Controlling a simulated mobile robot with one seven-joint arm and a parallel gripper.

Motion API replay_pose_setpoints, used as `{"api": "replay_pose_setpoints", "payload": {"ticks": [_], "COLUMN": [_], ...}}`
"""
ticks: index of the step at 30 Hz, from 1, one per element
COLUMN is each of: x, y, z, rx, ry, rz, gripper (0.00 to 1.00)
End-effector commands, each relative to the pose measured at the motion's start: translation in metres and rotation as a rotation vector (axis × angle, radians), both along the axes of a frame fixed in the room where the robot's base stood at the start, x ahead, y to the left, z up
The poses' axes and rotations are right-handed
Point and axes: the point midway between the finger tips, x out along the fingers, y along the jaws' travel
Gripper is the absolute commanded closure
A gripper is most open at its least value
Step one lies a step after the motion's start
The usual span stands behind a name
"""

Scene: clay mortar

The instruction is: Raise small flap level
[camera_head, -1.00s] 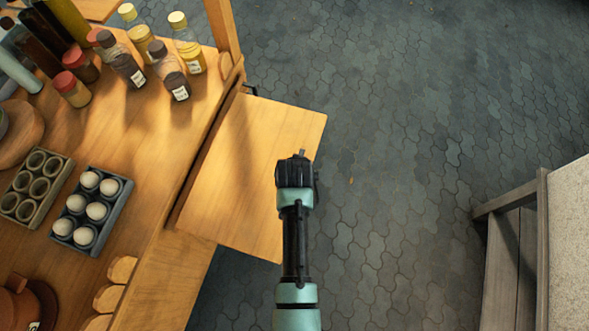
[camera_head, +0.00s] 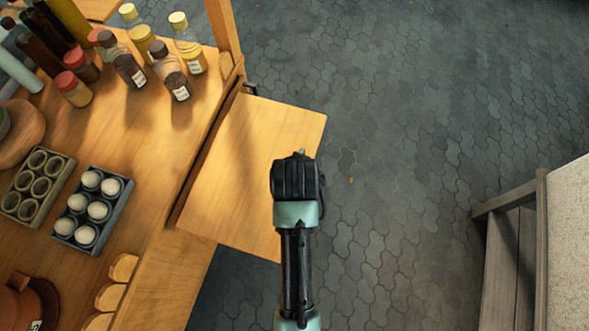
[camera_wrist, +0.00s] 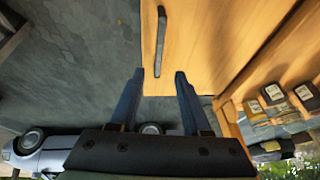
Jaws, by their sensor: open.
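The small wooden flap (camera_head: 245,165) joins the right side of the wooden counter; its exact tilt is hard to judge from above. It also fills the upper middle of the wrist view (camera_wrist: 205,35), with a dark narrow bar (camera_wrist: 161,45) on its face. My gripper (camera_wrist: 160,74) is open and empty, its two dark fingers apart at the flap's lower edge in that view, below the bar. In the head view my gripper's dark body overlaps the flap's right edge and hides part of it; the fingers are mostly hidden there.
The counter (camera_head: 150,200) at left carries bottles (camera_head: 170,70), a grey egg tray (camera_head: 70,240) and an empty cup tray (camera_head: 15,220). A grey bench or table (camera_head: 565,240) stands at right. Paved floor (camera_head: 420,150) between them is clear.

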Motion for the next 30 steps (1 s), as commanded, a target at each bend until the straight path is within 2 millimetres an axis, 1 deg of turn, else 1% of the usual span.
{"api": "replay_pose_setpoints", "payload": {"ticks": [1,3,7,25,28,29,30], "x": [-0.002,-0.004,-0.007,-0.007,0.003,0.009,0.021], "y": [0.0,0.0,0.0,0.0,0.001,0.001,0.001], "z": [0.006,0.011,0.017,0.017,0.028,0.035,0.049], "rx": [0.001,0.0,0.001,0.0,-0.004,-0.006,-0.01], "ry": [-0.001,-0.002,-0.001,-0.002,-0.04,-0.065,-0.113], "rz": [0.0,0.0,0.0,0.0,0.007,0.012,0.02], "gripper": [0.53,0.53,0.53,0.53,0.53,0.53,0.53]}}
